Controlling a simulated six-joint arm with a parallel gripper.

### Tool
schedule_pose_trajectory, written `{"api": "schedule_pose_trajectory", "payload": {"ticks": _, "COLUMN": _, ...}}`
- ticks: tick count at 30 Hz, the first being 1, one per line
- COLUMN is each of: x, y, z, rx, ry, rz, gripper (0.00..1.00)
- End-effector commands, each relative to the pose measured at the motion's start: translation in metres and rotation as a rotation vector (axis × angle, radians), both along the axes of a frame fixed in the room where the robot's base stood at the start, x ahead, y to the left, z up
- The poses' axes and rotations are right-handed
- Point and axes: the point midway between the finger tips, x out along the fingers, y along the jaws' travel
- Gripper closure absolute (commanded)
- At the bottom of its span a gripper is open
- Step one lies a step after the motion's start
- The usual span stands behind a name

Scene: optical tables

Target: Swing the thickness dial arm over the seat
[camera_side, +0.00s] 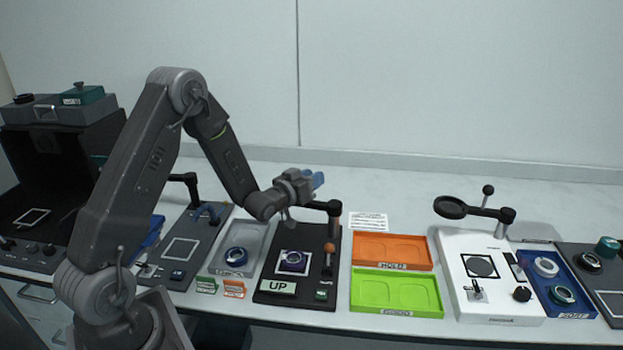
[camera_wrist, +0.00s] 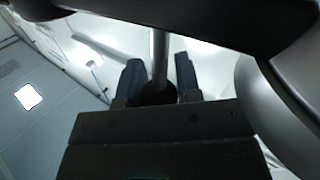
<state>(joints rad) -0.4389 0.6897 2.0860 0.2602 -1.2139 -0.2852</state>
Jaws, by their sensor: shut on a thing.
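The black station board (camera_side: 262,288) stands front centre with an "UP" label. A dark ringed lens (camera_side: 293,262) sits on its pale square seat. The dial arm (camera_side: 320,205) is a short black arm on an upright post at the board's back right; its left end is hidden by my gripper. My gripper (camera_side: 317,180) is at the back of the board, with blue fingers pointing right. In the wrist view, the fingers (camera_wrist: 160,82) are on either side of a grey rod (camera_wrist: 160,50) with a dark round part at its base. I cannot tell exactly how the rod joins the arm.
Orange (camera_side: 392,236) and green (camera_side: 400,306) trays lie right of the board. A grey tray (camera_side: 258,235) with a ringed lens is to its left. A small lever (camera_side: 328,262) stands at the board's right. A white station (camera_side: 490,300) with a magnifier stands further right.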

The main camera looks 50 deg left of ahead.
Motion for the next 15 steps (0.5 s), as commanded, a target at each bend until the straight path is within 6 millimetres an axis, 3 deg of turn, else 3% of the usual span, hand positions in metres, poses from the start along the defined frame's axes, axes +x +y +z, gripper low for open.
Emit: {"api": "schedule_pose_trajectory", "payload": {"ticks": 15, "x": -0.0055, "y": -0.0043, "z": 0.0004, "rx": 0.001, "ry": -0.001, "rz": 0.086, "gripper": 1.00}}
